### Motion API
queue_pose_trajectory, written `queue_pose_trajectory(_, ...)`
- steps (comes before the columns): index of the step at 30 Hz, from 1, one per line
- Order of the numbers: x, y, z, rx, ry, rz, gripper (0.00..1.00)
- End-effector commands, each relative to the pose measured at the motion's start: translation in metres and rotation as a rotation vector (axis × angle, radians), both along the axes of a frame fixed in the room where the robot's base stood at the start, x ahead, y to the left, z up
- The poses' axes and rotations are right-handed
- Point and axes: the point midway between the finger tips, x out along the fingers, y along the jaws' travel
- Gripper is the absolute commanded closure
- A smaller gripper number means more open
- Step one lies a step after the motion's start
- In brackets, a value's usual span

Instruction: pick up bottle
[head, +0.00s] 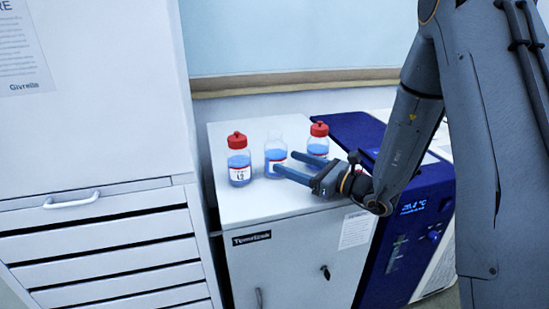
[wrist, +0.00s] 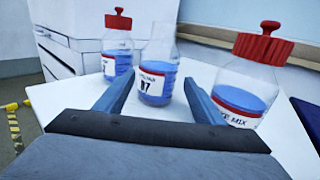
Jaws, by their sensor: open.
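Three clear bottles with blue liquid and white labels stand upright on a white cabinet top (head: 240,208). The left bottle (head: 239,162) has a red cap and also shows in the wrist view (wrist: 117,50). The right bottle (head: 318,143) has a red cap and looks largest in the wrist view (wrist: 246,85). My gripper (head: 289,165) is open and empty. Its fingers point at the middle bottle, which shows between and beyond the fingertips in the wrist view.
A blue instrument (head: 410,215) with a lit display stands right of the cabinet. A white drawer unit (head: 105,245) and a tall white panel stand at the left. A wall is behind the bottles. The cabinet top's front left part is clear.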

Motion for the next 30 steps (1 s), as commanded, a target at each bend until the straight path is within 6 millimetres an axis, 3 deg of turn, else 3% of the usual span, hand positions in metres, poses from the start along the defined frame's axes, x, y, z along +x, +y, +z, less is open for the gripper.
queue_pose_trajectory(6, 0.020, 0.028, 0.001, -0.002, 0.000, 0.001, 0.37)
queue_pose_trajectory(14, 0.030, 0.045, 0.002, -0.001, 0.000, 0.004, 0.37)
queue_pose_trajectory(21, 0.047, 0.075, 0.004, -0.003, 0.000, 0.007, 0.37)
queue_pose_trajectory(30, 0.056, 0.085, 0.002, -0.002, 0.000, 0.003, 0.37)
